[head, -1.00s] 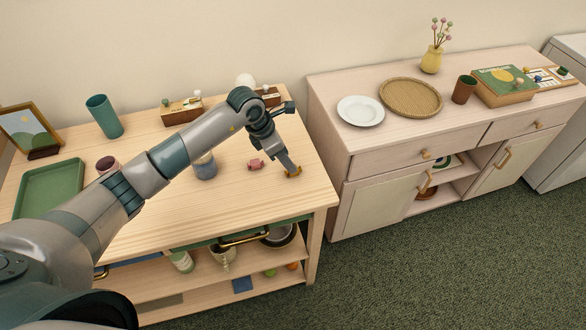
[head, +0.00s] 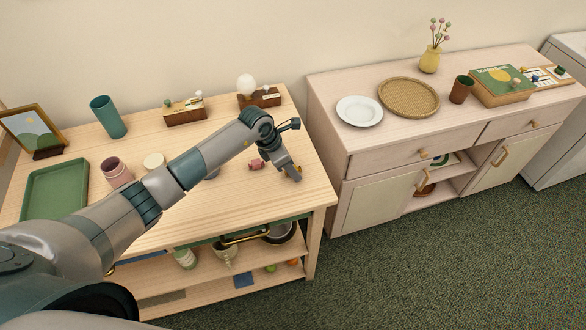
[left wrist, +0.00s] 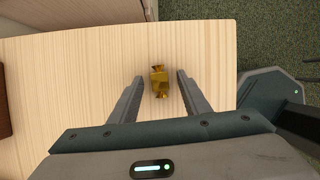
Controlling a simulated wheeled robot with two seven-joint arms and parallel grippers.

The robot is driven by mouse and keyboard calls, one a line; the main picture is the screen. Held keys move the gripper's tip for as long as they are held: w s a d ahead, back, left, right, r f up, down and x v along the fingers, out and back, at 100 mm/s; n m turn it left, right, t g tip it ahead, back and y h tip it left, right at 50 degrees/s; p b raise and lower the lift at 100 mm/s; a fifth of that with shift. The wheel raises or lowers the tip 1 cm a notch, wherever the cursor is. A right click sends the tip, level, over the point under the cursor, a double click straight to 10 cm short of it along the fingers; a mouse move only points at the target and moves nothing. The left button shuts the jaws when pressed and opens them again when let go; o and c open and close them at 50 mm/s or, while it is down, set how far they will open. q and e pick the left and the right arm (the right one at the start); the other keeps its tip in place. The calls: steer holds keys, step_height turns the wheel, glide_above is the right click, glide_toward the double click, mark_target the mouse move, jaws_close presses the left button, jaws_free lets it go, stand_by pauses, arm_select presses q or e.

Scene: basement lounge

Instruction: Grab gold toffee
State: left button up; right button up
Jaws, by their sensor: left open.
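The gold toffee (left wrist: 159,82) lies on the light wooden table top (left wrist: 60,85), near its edge. In the left wrist view it sits between the two fingers of my left gripper (left wrist: 160,77), with a gap on each side. The gripper is open and points down at the toffee. In the head view my left gripper (head: 294,174) is low over the right end of the table, and the toffee is mostly hidden by it. My right gripper is not in view.
A mauve cup (head: 116,171), green tray (head: 55,190), teal cup (head: 108,117) and wooden boxes (head: 185,112) stand farther left and back. A cabinet (head: 375,160) stands to the right.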

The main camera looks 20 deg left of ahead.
arm_select(q)
steer(key=shift+c, duration=0.6)
jaws_close()
